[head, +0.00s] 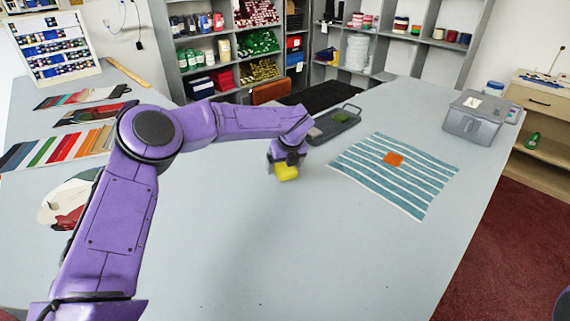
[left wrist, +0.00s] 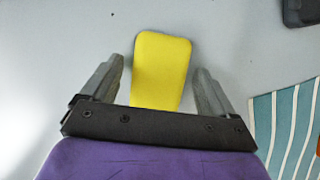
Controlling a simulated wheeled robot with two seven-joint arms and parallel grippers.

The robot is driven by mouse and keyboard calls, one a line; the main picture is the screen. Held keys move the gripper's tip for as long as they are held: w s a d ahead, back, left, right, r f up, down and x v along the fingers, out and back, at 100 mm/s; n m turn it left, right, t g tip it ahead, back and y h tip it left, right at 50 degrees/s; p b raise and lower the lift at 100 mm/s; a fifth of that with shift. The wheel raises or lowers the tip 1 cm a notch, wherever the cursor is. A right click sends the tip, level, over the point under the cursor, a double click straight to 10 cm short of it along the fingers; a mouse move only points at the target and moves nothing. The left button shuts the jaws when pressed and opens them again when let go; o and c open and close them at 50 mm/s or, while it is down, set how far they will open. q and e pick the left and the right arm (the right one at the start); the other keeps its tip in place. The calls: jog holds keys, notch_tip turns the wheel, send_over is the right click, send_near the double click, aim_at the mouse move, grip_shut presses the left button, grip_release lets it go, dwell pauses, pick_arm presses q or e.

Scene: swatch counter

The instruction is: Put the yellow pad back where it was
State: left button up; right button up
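The yellow pad (head: 286,173) is on the grey counter, left of the striped cloth. My left gripper (head: 285,162) is right over it, pointing down. In the left wrist view the yellow pad (left wrist: 161,68) lies between the two fingers of my left gripper (left wrist: 158,88). The fingers are apart, with a narrow gap showing on each side of the pad. I cannot tell how far the fingertips reach down beside it. An orange pad (head: 393,158) lies on the blue-and-white striped cloth (head: 420,190). My right gripper is not in view.
A dark tray (head: 351,109) with a green item in it sits behind my left gripper. A grey lidded box (head: 473,129) stands at the right edge. Fabric swatches (head: 65,145) lie at the left. The counter's front middle (head: 270,260) is clear.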

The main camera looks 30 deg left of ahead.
pick_arm(q)
jog(key=shift+r, duration=0.35)
jog(key=b+v, duration=0.2)
jog(key=v, duration=0.9)
jog(key=shift+d+r, duration=0.2)
jog(key=shift+r, duration=0.1)
